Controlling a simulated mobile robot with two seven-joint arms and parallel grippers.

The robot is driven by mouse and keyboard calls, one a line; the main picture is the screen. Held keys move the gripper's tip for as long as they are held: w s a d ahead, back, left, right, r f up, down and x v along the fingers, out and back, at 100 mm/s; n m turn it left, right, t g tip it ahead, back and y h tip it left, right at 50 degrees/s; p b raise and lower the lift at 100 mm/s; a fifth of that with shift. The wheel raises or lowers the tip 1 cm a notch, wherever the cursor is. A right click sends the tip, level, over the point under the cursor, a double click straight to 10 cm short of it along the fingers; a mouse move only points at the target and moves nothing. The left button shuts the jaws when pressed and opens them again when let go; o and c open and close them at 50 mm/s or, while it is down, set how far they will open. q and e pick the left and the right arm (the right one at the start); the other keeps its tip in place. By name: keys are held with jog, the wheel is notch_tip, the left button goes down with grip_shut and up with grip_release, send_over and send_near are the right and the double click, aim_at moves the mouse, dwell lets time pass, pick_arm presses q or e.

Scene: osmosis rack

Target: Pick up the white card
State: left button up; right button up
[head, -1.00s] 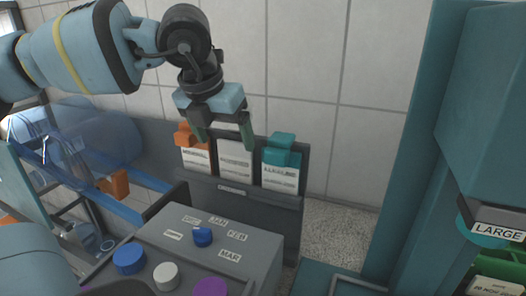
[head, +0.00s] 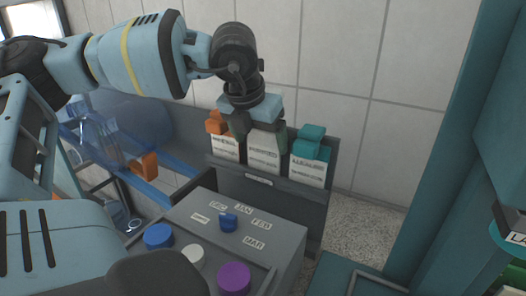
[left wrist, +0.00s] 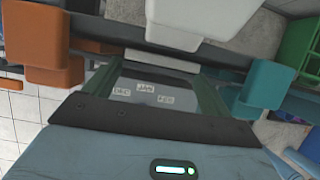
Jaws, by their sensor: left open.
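The white card (head: 264,157) stands upright in the middle slot of a dark grey wall rack (head: 262,181), between an orange-topped card (head: 225,147) and a teal-topped card (head: 308,167). My left gripper (head: 261,135) is open at the top of the white card, with one green finger towards each side of it in the head view. The left wrist view shows both fingers (left wrist: 162,88) apart with nothing held between them, and the white tab (left wrist: 188,22) beyond them. I cannot tell whether the fingers touch the card. My right gripper is out of view.
Below the rack is a grey box (head: 240,232) with month labels, a small blue knob (head: 228,221) and blue, white and purple caps in front. A blue transparent rail and an orange block (head: 145,165) lie left. A teal column (head: 440,150) stands right.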

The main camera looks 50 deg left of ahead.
aim_at(264, 153)
pick_arm(q)
jog(key=shift+x, duration=1.5)
jog(key=shift+c, duration=0.4)
jog(key=c, duration=0.6)
jog(key=shift+c, duration=0.3)
jog(key=shift+r, duration=0.15)
